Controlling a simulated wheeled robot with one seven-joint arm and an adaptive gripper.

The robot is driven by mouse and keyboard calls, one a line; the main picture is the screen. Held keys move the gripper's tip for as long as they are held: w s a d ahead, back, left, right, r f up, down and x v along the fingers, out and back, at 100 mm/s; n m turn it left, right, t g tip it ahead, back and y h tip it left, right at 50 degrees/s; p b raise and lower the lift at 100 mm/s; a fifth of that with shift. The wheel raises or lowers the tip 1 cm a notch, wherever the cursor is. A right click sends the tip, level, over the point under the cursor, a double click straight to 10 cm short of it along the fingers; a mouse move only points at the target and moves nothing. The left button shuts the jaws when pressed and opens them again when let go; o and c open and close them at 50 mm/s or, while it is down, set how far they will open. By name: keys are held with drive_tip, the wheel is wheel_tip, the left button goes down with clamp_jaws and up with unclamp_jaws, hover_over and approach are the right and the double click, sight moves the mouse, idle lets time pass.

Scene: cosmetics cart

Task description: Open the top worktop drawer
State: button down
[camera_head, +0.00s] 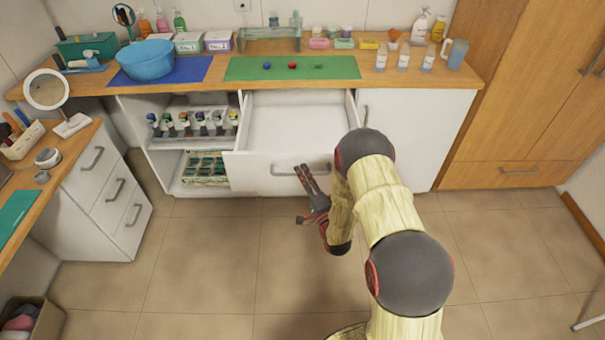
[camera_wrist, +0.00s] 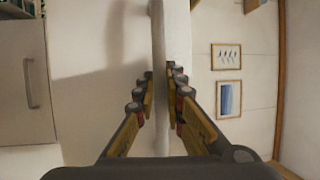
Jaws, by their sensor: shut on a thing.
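The top worktop drawer (camera_head: 258,173) is pulled well out from under the worktop in the head view. Its white inside (camera_head: 295,120) shows and looks empty. My gripper (camera_head: 305,174) is at the middle of the drawer's front, shut on the drawer's grey handle (camera_head: 284,170). The fingers cover part of the handle. In the wrist view, my gripper's two fingers (camera_wrist: 162,92) stand on either side of a pale vertical edge. The handle itself is hard to make out there.
Left of the drawer, an open shelf holds several bottles (camera_head: 193,125). The worktop (camera_head: 215,88) carries a blue basin (camera_head: 146,60) and a green mat (camera_head: 335,68). A white drawer unit (camera_head: 104,190) stands at left. Bare tiled floor (camera_head: 205,260) lies in front.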

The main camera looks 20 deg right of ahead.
drive_tip(key=c, duration=1.8)
unclamp_jaws()
drive_tip(key=shift+c, duration=0.2)
drive_tip(key=v, duration=1.2)
drive_tip(key=shift+w, duration=0.1)
